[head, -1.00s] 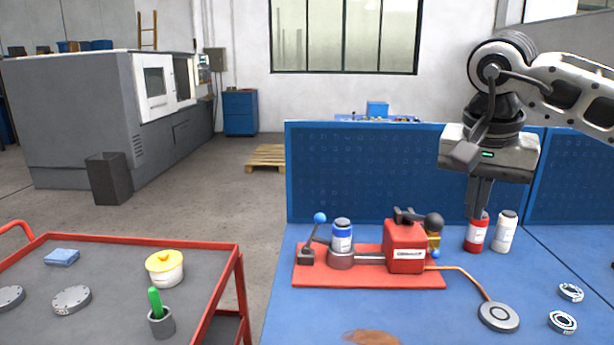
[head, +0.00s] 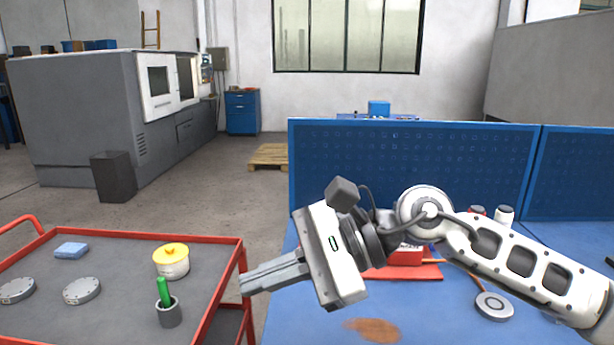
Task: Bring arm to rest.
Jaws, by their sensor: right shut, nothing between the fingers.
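My right arm comes in from the right in the head view and reaches across the blue bench. My right gripper (head: 273,276) points left, its fingers shut and empty. Its fingertips are near the red rim of the cart, over the gap between cart and bench. The arm covers most of the red-based fixture (head: 405,256), so the bottle and levers on it are hidden. My left gripper is not in view.
The red-rimmed cart (head: 225,275) at left carries a yellow-lidded pot (head: 171,262), a grey cup (head: 169,315) with a green-handled item, a blue cloth (head: 71,250) and grey discs (head: 82,291). A round grey pad (head: 494,306) lies on the bench (head: 300,325). A blue panel (head: 410,160) stands behind.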

